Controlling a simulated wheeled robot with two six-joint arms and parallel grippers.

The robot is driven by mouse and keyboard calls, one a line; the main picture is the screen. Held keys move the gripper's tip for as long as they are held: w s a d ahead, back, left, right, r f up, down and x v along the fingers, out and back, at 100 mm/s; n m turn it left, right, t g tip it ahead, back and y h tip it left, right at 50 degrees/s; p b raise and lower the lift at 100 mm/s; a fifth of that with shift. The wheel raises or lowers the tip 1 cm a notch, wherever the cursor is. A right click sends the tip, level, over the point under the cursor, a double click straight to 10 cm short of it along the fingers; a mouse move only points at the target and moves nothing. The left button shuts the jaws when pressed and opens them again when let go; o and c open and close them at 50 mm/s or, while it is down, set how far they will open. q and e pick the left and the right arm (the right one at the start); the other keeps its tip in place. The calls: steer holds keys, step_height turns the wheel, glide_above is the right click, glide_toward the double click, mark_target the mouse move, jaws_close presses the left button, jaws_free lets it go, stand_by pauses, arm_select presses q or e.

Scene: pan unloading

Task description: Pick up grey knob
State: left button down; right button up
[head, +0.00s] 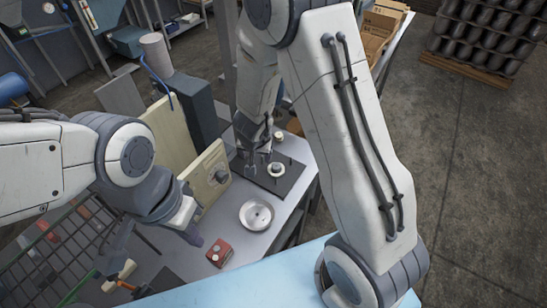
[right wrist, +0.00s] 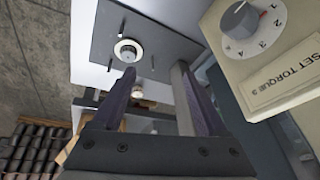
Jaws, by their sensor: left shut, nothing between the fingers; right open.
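A grey knob (right wrist: 240,18) sits on the dial face of a beige box (right wrist: 275,70) at the upper right of the right wrist view. The knob also shows on the box front in the head view (head: 221,175). My right gripper (right wrist: 158,97) is open and empty, with the knob outside its fingers, to the right. In the head view, my right gripper (head: 251,165) is over the dark plate, right of the box. My left gripper (head: 193,239) is shut and empty, in front of the box near the red block.
A dark plate (right wrist: 103,20) with upright pegs carries a pale ring-shaped part (right wrist: 127,50). A round metal dish (head: 257,215) and a red block (head: 219,252) stand on the bench. A wire rack (head: 40,262) is at the lower left.

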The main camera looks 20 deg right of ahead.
steer(key=m+h, duration=0.2)
glide_toward(276, 166)
steer(key=f, duration=0.1)
steer(key=b, duration=0.1)
steer(key=w+f+b, duration=0.1)
steer(key=shift+d+f+g, duration=0.3)
steer(key=shift+d+f, duration=0.05)
steer(key=shift+d, duration=0.05)
steer(key=shift+b+x, duration=0.4)
steer(key=shift+x, duration=2.4)
steer(key=shift+w, duration=0.15)
steer(key=shift+r, duration=0.1)
jaws_close()
